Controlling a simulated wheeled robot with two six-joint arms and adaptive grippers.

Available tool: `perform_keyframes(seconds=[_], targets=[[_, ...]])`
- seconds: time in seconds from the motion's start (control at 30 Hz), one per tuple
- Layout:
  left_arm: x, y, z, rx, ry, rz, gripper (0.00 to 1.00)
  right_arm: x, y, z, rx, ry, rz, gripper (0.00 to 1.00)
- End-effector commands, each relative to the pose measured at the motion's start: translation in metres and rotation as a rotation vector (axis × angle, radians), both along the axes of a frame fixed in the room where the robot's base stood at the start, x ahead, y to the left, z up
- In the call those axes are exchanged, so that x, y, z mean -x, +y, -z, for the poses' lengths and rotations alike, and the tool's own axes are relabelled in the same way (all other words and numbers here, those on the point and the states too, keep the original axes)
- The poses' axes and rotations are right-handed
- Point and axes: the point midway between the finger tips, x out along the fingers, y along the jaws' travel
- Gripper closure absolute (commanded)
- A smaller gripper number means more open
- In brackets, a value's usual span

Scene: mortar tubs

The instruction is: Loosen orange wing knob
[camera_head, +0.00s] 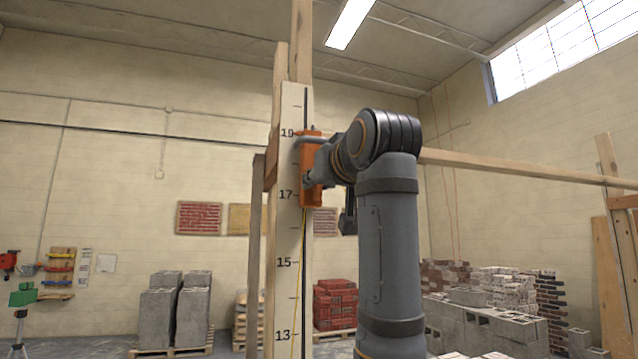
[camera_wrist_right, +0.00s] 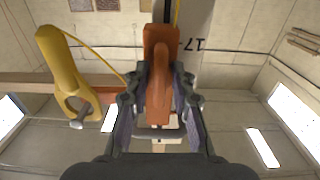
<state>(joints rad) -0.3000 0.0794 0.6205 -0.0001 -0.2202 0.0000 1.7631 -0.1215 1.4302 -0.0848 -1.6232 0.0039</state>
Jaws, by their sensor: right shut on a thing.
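A pale upright pole (camera_head: 291,230) with black numbers carries an orange bracket (camera_head: 311,190) between the marks 17 and 19. My right gripper (camera_head: 309,165) is at the bracket, its fingers partly hidden by my wrist. In the right wrist view, the orange wing knob (camera_wrist_right: 158,98) is a long, narrow piece standing in front of the orange bracket (camera_wrist_right: 160,38). The fingers of my right gripper (camera_wrist_right: 160,80) lie on both sides of the knob and are shut on it. My left gripper is in neither view.
A yellow part with a hole (camera_wrist_right: 68,75) hangs left of the fingers in the wrist view, with a yellow line. A wooden rail (camera_head: 520,168) runs right behind my arm. Grey blocks (camera_head: 175,315) and red bricks (camera_head: 335,303) stand on pallets farther back.

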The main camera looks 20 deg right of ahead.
Motion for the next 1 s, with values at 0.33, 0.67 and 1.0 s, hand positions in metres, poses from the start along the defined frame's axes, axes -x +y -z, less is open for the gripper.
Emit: perform_keyframes(seconds=[0.33,0.67,1.0], targets=[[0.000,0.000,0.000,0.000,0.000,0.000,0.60,0.001,0.000,-0.002,0.001,-0.005,0.001,0.74],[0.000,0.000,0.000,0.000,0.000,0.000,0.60,0.000,0.000,-0.001,0.000,-0.002,0.001,0.53],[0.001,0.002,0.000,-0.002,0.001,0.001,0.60,0.037,-0.001,-0.002,0.000,-0.007,0.000,0.53]])
